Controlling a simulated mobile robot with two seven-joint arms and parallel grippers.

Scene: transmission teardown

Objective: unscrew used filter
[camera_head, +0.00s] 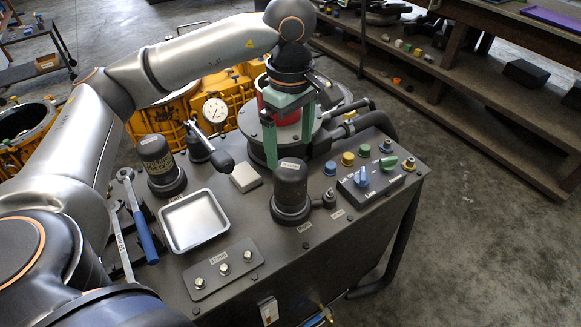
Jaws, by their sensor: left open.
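A red cylinder (266,84), which looks like the used filter, stands over a round dark housing (259,128) at the back of the grey workbench (245,297). My left gripper (289,150) reaches over it from above with green fingers pointing down. The fingers are open, one on each side of the red cylinder, with their tips low near the housing. The gripper body and fingers hide much of the cylinder, so I cannot tell whether they touch it. My right gripper is not in view.
Dark canisters (291,185) (157,161) stand on the bench around an empty metal tray (194,220). A blue-handled tool (144,237) lies at left. A knob panel (370,184) is at right. Yellow machine parts (158,122) are behind; shelves (470,85) stand apart at right.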

